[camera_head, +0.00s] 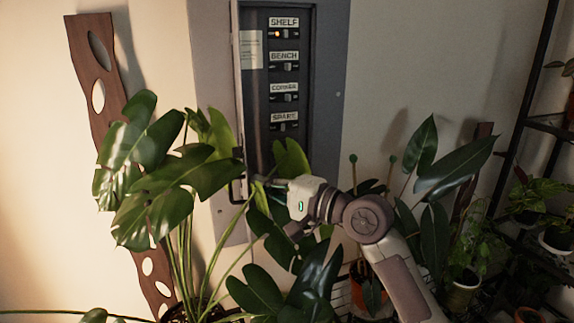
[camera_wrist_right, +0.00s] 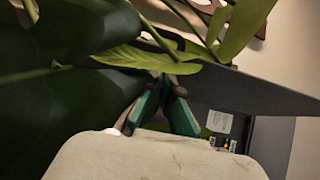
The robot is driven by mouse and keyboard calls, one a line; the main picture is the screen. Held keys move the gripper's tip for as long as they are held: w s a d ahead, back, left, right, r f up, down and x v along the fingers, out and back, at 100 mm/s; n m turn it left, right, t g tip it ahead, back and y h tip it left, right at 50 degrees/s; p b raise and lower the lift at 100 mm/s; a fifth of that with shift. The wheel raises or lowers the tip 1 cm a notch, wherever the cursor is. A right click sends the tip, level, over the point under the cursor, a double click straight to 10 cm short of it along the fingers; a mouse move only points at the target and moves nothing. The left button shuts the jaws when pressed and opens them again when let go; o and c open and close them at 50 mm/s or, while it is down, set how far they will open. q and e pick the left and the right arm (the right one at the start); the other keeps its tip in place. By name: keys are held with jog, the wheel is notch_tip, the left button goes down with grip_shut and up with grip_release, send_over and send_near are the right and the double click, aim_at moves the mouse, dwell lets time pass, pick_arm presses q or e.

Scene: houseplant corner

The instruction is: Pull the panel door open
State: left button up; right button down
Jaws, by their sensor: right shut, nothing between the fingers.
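The panel door (camera_head: 237,110) stands open on the left of the grey cabinet and shows nearly edge-on in the head view. Its dark handle (camera_head: 237,186) is low on the door, partly behind leaves. In the right wrist view the door (camera_wrist_right: 255,92) is a dark slanted sheet beyond the fingers. My right gripper (camera_head: 262,184) is shut and empty, just right of the handle and among leaves; its teal fingers (camera_wrist_right: 165,108) show in the wrist view. Whether they touch the door is unclear. My left gripper is not in view.
The open cabinet shows labelled switches (camera_head: 284,60), the top one lit orange. A large-leaved plant (camera_head: 155,185) crowds the door's left and lower side. More plants (camera_head: 440,180) surround my right arm. A dark shelf rack (camera_head: 545,125) stands at right.

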pick_arm(q)
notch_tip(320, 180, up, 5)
jog(key=p, duration=0.3)
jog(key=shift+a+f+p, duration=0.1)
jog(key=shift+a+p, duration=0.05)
jog(key=shift+p, duration=0.2)
pick_arm(e)
jog(key=s+a, duration=0.1)
jog(key=a, duration=0.5)
jog(key=shift+a, duration=0.2)
jog(key=shift+s, duration=0.1)
